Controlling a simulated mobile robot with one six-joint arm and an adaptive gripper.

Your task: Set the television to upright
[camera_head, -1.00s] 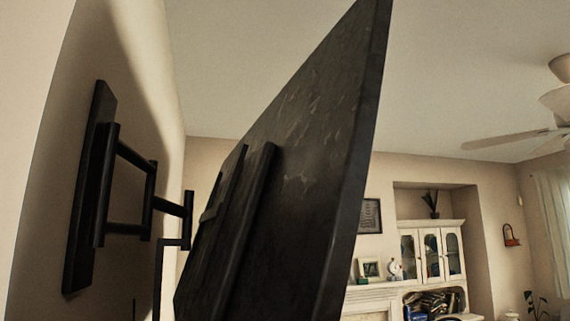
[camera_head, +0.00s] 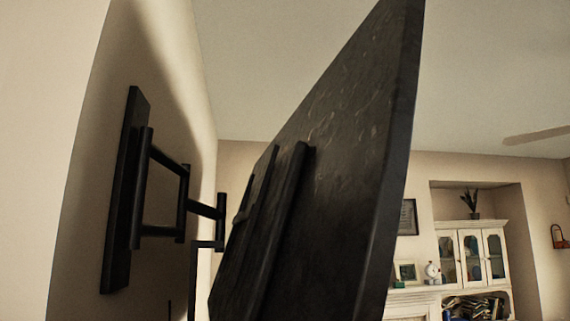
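The television (camera_head: 345,165) shows its dark back and its side edge in the head view. It is large, leans at a tilt with its top further right than its bottom, and its top and bottom run out of the picture. Two vertical bracket rails (camera_head: 280,215) are fixed to its back. A black folding wall-mount arm (camera_head: 183,205) joins it to a wall plate (camera_head: 125,190) on the left wall. The screen side is hidden. My gripper is not in view.
The left wall (camera_head: 60,100) is close beside the mount. Far back right are a white cabinet (camera_head: 475,258), a shelf of books (camera_head: 475,307), a picture frame (camera_head: 408,217) and part of a ceiling fan (camera_head: 537,135). The space right of the television looks open.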

